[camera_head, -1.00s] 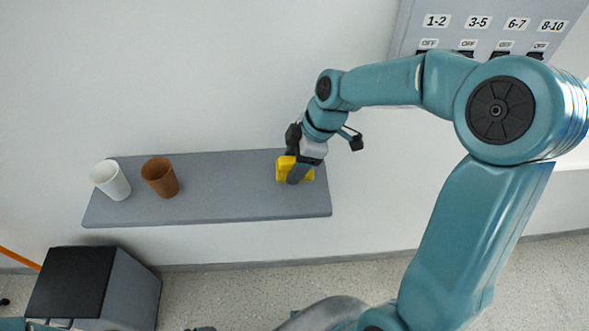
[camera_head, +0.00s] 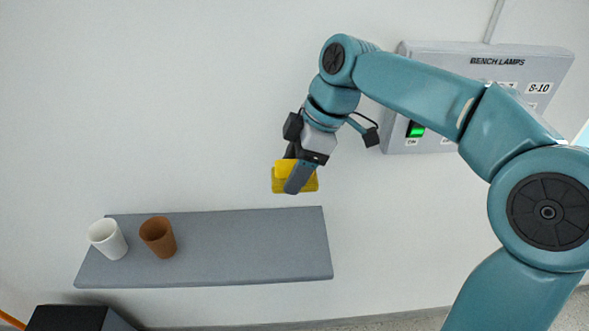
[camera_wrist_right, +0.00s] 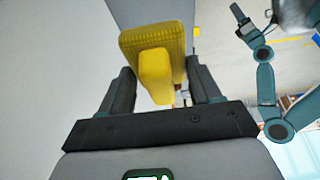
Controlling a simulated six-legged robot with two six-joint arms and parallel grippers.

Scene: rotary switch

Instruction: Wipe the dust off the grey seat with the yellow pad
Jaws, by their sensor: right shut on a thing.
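The yellow pad (camera_head: 282,172) is held in my right gripper (camera_head: 298,178), in front of the wall and above the right end of the grey shelf in the head view. In the right wrist view the pad (camera_wrist_right: 152,45) has a broad ribbed face and a narrower grip part between the two dark fingers. The pad is clear of the shelf. A teal arm with a small dark gripper (camera_wrist_right: 241,14) shows at the upper right of the wrist view, too small to tell its jaws. I cannot make out a grey seat or dust for certain.
The grey shelf (camera_head: 235,250) carries a white cup (camera_head: 108,240) and a brown cup (camera_head: 158,237) at its left end; its right part is bare. A switch panel (camera_head: 550,65) labelled BENCH LAMPS hangs at the upper right, partly behind my arm. A dark box (camera_head: 70,318) stands lower left.

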